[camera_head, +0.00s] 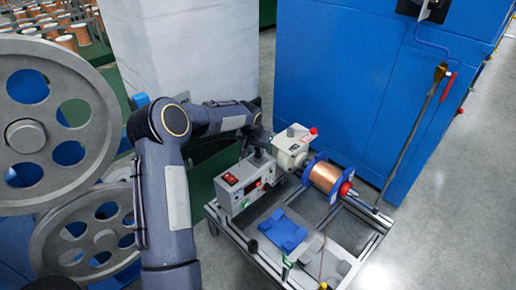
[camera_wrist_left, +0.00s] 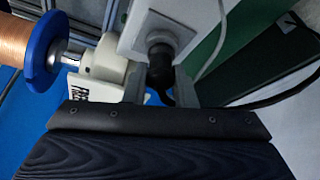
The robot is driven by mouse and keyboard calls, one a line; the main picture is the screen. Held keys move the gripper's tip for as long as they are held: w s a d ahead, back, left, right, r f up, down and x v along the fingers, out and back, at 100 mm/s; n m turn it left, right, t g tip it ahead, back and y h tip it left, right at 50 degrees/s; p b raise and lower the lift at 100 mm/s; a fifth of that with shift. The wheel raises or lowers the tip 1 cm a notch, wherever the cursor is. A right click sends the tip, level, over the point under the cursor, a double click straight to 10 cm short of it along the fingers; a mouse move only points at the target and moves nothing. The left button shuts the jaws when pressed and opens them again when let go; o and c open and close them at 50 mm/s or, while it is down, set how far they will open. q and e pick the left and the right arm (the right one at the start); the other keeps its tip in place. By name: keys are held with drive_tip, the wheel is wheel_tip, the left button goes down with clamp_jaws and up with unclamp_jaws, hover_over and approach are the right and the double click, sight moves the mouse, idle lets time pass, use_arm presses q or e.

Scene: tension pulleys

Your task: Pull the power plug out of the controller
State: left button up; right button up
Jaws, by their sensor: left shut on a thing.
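The controller (camera_head: 238,187) is a white box with a red switch and a small display, standing on the left end of a metal frame. In the left wrist view its pale face (camera_wrist_left: 190,18) shows at the top. The black power plug (camera_wrist_left: 159,42) sits against that face. My left gripper (camera_wrist_left: 161,82) is shut on the plug, one finger on each side of it. In the head view my left arm reaches behind the controller, so the fingertips and the plug are hidden there. My right gripper is not in view.
A copper wire spool (camera_head: 325,177) with blue flanges and a white motor unit (camera_head: 292,146) stand right beside the controller. A blue part (camera_head: 284,231) lies on the metal frame (camera_head: 347,262). A blue cabinet (camera_head: 345,85) stands behind; large grey wheels (camera_head: 92,75) are at left.

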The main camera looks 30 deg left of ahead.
use_arm(q)
drive_tip(key=shift+r+p, duration=0.75)
drive_tip(key=shift+r, duration=0.35)
drive_tip(key=shift+r+p, duration=1.5)
drive_tip(key=shift+r, duration=0.45)
